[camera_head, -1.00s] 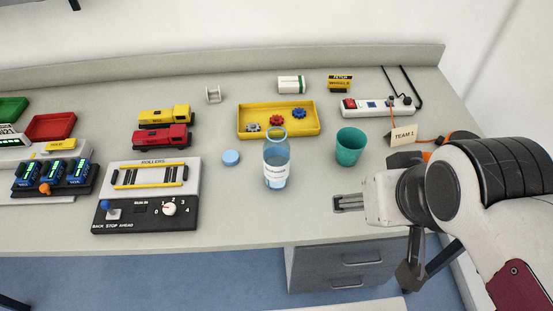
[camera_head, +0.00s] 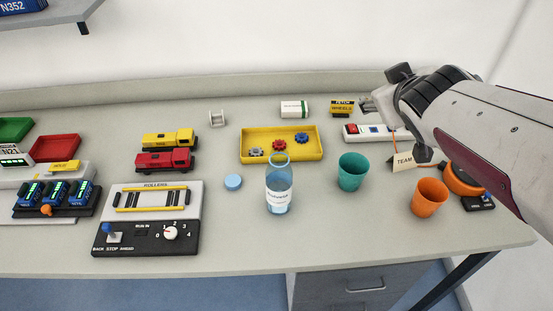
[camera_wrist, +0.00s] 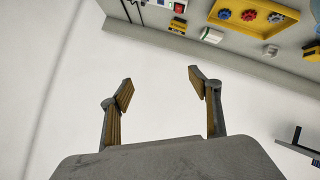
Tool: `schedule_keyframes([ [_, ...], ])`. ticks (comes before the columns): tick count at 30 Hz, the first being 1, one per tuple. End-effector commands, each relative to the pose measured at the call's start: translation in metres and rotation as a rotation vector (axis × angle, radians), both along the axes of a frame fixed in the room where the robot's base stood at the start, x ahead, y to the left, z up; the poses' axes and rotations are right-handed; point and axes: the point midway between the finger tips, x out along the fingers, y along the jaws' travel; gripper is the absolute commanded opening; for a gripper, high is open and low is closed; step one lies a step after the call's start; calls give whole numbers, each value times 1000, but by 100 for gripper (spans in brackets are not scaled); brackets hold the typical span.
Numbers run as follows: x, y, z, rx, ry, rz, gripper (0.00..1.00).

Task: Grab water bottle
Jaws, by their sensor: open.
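The water bottle (camera_head: 279,190) is clear blue plastic with a white label. It stands upright and uncapped near the front of the table in the head view. A light blue round cap (camera_head: 233,182) lies on the table to its left. My gripper is at the back right of the table, well apart from the bottle, its tips partly hidden behind my wrist in the head view. In the wrist view my gripper (camera_wrist: 165,92) has its two fingers spread with nothing between them, facing the white wall.
A yellow tray (camera_head: 250,154) with gears lies behind the bottle. A teal cup (camera_head: 352,173) stands to its right, with an orange cup (camera_head: 429,198) further right. A roller control panel (camera_head: 145,238) lies to the left. A power strip (camera_head: 365,132) and card (camera_head: 404,163) are near my arm.

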Motion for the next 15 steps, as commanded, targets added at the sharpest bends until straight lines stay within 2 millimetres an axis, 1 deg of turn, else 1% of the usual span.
schedule_keyframes([
  [1,13,1,-1,-15,-11,28,62],
  [6,52,11,-2,-64,-56,151,62],
  [11,83,27,-10,-89,-84,283,62],
  [15,104,44,-25,-95,-94,409,62],
])
